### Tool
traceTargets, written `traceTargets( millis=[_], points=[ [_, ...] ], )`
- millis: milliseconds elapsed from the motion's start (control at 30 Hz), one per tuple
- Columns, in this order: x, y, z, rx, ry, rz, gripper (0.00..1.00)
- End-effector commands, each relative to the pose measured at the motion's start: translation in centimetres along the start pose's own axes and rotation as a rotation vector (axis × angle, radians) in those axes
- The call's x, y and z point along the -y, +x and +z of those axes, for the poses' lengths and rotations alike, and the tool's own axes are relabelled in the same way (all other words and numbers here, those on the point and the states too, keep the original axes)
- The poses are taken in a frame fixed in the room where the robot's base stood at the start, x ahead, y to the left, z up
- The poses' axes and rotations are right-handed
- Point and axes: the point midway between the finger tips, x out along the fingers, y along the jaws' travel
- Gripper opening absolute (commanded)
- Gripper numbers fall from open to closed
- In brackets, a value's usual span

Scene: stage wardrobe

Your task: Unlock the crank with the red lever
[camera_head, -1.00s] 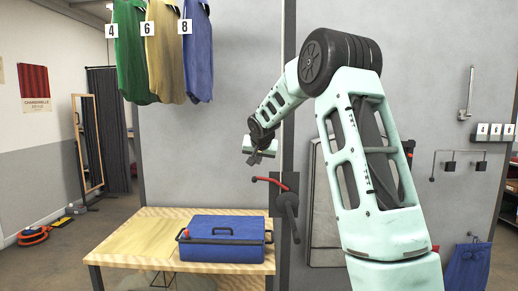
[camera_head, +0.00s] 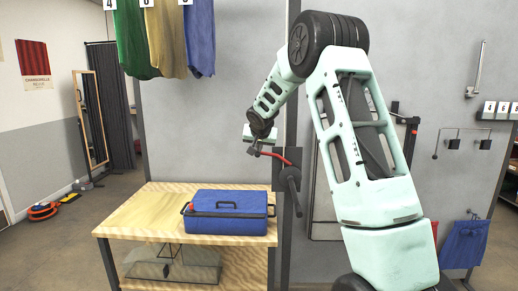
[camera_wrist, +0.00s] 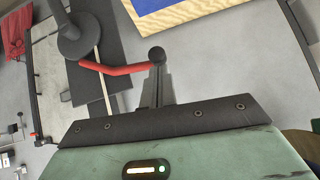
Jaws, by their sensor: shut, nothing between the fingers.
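The red lever (camera_head: 277,154) sticks out to the left from a dark plate (camera_head: 292,165) on the grey wall. The black crank (camera_head: 290,180) is mounted on the same plate, just below the lever. My gripper (camera_head: 252,150) is shut and empty at the lever's left end. In the wrist view the red lever (camera_wrist: 115,70) runs toward the fingers of my gripper (camera_wrist: 157,70), with a dark round knob (camera_wrist: 156,54) right by the fingertips. I cannot tell whether the fingers touch the knob.
A blue box (camera_head: 228,211) with a handle stands on a wooden table (camera_head: 140,215) below and left of my gripper. Green, yellow and blue cloths (camera_head: 168,40) hang above on the left. Wall hooks with weights (camera_head: 458,142) are at the right.

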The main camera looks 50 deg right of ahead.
Motion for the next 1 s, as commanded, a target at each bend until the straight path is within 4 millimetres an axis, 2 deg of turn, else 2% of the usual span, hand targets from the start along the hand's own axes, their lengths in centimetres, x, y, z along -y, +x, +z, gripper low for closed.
traceTargets(
  millis=[533, 567, 1000],
  points=[
    [1.1, 2.4, 2.5, -0.002, -0.235, 0.224, 0.00],
    [0.9, 1.9, 1.9, -0.002, -0.227, 0.222, 0.00],
    [1.0, 1.2, 1.2, -0.001, -0.222, 0.218, 0.00]
  ],
)
